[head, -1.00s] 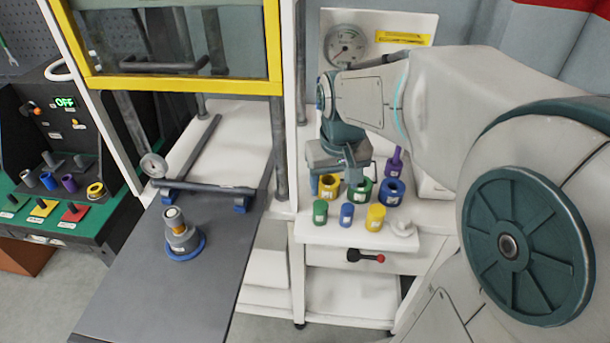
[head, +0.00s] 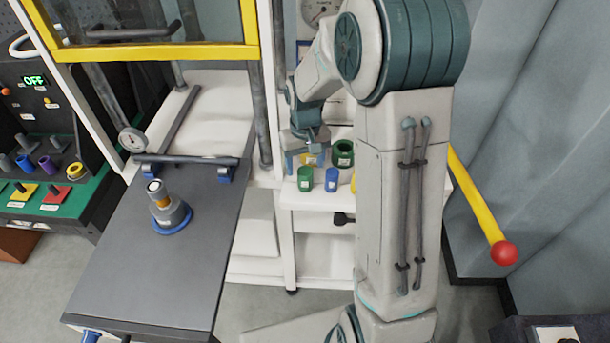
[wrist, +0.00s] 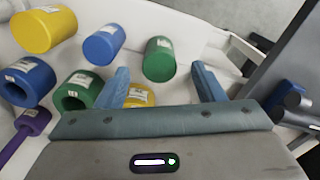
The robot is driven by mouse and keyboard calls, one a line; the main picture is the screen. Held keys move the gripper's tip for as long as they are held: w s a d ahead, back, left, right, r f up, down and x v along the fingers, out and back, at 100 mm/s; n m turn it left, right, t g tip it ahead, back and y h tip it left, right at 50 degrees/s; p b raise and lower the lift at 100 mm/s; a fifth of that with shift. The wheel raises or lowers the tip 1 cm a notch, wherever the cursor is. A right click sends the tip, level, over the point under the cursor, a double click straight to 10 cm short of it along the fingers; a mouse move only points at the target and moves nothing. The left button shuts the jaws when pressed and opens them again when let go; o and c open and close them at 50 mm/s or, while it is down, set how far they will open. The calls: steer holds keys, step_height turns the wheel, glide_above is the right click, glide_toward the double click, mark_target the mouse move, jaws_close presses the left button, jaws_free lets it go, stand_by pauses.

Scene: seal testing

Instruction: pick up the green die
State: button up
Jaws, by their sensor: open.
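Two green pieces are in view. A wider green ring with a hole (head: 343,153) stands on the white shelf; in the wrist view it (wrist: 78,94) lies just left of my left finger. A smaller green cylinder (head: 305,180) stands nearer the shelf's front; in the wrist view it (wrist: 159,59) shows beyond the gap between my fingertips. My gripper (wrist: 162,78) is open, pointing down over the shelf, and holds nothing. In the head view my gripper (head: 306,160) is beside the yellow ring (head: 309,159), which the palm partly hides in the wrist view.
A blue cylinder (wrist: 104,44), a yellow cylinder (wrist: 45,29), a blue ring (wrist: 26,80) and a purple piece (wrist: 31,124) stand close by. A grey table (head: 150,270) holds a grey piece on a blue base (head: 172,216). My arm hides the shelf's right part in the head view.

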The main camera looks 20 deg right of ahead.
mark_target(305, 171)
steer(key=shift+f+p, duration=0.35)
steer(key=shift+f, duration=2.7)
steer(key=c, duration=1.3)
